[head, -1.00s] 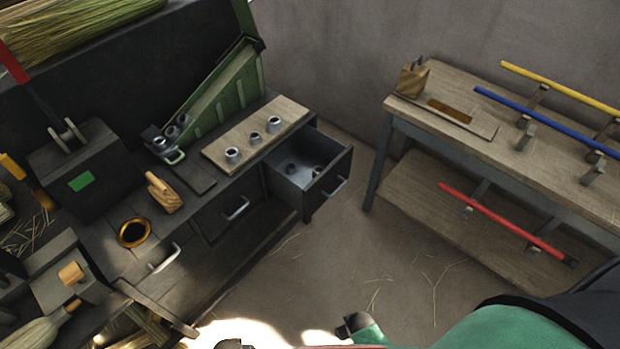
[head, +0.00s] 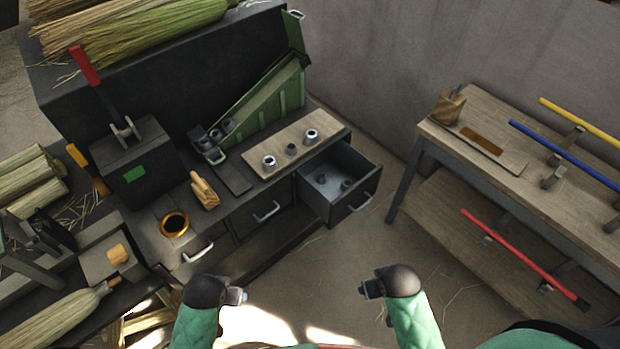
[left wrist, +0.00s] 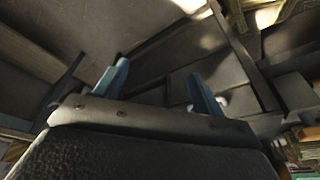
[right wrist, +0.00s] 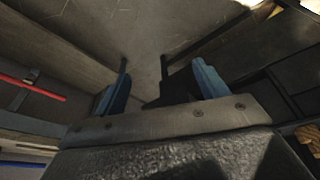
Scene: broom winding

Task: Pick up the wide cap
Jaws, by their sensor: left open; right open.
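On a wooden board (head: 273,171) on the dark workbench stand three caps: a light metal cap (head: 268,161) at the left, a smaller dark one (head: 291,149) in the middle, and a light metal cap (head: 310,135) at the right. I cannot tell for sure which is the wide cap. My left gripper (head: 242,295) is open and empty, in front of the bench, well short of the board. My right gripper (head: 364,290) is open and empty, in front of the open drawer. Both wrist views show blue fingers apart, (left wrist: 155,88) and (right wrist: 160,88), with no cap between them.
An open drawer (head: 361,185) below the board holds small dark parts (head: 347,184). A green chute (head: 270,105) with metal cylinders stands behind. A wooden block (head: 205,192) and a gold ring (head: 174,224) are at left. A side table (head: 480,140) is at right, with open floor between.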

